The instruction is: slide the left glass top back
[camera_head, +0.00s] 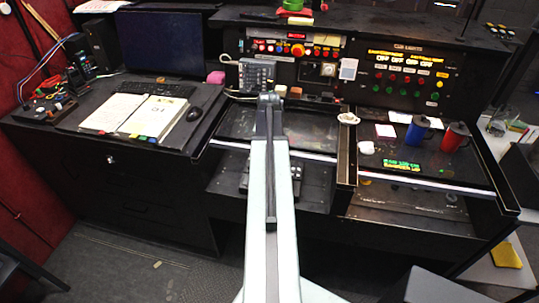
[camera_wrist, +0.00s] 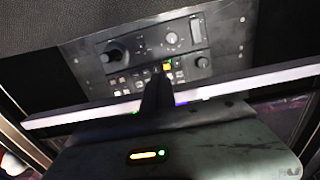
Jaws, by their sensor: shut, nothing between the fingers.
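The left glass top (camera_head: 236,122) is a dark, glossy panel in the middle of the desk, with a pale strip along its front edge. My arm crosses in front of it and hides its middle. In the wrist view a bright pale strip (camera_wrist: 75,115) runs across the picture. My gripper (camera_wrist: 157,82) is a dark, narrow shape there, shut and empty. It overlaps the strip, and I cannot tell whether it touches it. A grey control panel (camera_wrist: 225,42) with knobs and buttons shows beyond the strip. The gripper cannot be made out clearly in the head view.
The right glass top (camera_head: 375,150) carries a blue mug (camera_head: 418,132), a red mug (camera_head: 455,137) and small items. A divider (camera_head: 346,150) separates the two tops. An open book (camera_head: 150,112), keyboard and monitor (camera_head: 162,45) stand left. Switch panels line the back.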

